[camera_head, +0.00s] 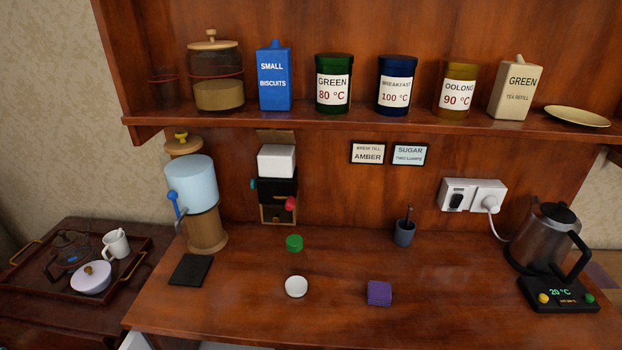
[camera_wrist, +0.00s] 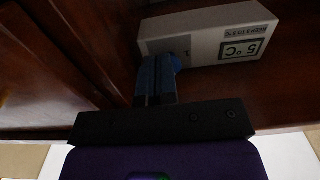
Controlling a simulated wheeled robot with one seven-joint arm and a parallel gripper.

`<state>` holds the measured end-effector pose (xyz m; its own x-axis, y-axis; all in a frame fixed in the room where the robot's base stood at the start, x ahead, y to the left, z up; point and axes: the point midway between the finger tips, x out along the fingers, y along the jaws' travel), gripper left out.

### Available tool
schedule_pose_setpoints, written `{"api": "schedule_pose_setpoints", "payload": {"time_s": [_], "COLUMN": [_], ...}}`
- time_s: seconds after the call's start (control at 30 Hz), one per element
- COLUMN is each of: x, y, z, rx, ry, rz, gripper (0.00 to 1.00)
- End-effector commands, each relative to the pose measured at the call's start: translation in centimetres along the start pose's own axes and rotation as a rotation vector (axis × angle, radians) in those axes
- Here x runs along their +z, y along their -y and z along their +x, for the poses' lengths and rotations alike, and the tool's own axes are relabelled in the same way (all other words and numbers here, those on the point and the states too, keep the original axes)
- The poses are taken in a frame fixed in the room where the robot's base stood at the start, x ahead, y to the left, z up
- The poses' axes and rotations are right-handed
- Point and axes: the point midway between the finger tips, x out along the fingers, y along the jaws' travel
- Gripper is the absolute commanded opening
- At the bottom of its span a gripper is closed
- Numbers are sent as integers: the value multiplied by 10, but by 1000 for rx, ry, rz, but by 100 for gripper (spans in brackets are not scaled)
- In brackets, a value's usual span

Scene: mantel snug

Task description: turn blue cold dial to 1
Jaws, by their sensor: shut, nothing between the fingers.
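In the wrist view my gripper (camera_wrist: 157,62) is shut, its two blue fingers side by side and pointing at a white box (camera_wrist: 210,35). A small blue rounded part (camera_wrist: 177,62), which looks like the blue dial, shows at the box's lower edge just right of the fingertips. The fingers partly cover it, and I cannot tell whether they touch it. No numbers or pointer on it are readable. The box carries a label (camera_wrist: 242,50) reading 5 °C, upside down in this view. My gripper and this box are not visible in the head view.
Dark wood panels surround the white box. In the head view, the counter (camera_head: 240,315) holds a blue-levered dispenser (camera_head: 192,180), a green lid (camera_head: 294,242), a white cup (camera_head: 296,286), a purple block (camera_head: 379,292) and a kettle (camera_head: 545,235). A shelf (camera_head: 350,122) with canisters runs above.

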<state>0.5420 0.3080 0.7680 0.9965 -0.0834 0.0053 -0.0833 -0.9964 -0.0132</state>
Motion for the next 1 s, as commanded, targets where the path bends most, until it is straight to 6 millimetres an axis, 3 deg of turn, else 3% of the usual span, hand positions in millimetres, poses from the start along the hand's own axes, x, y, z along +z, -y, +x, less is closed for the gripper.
{"api": "schedule_pose_setpoints", "payload": {"time_s": [0.03, 0.2, 0.53, 1.0], "x": [5, 5, 6, 4], "y": [-8, -9, -8, 20], "z": [-16, -29, -31, -35], "rx": [-5, -5, -6, -7], "ry": [15, 13, -2, -243], "rz": [-24, -26, -28, -18], "gripper": [0, 0, 0, 0]}}
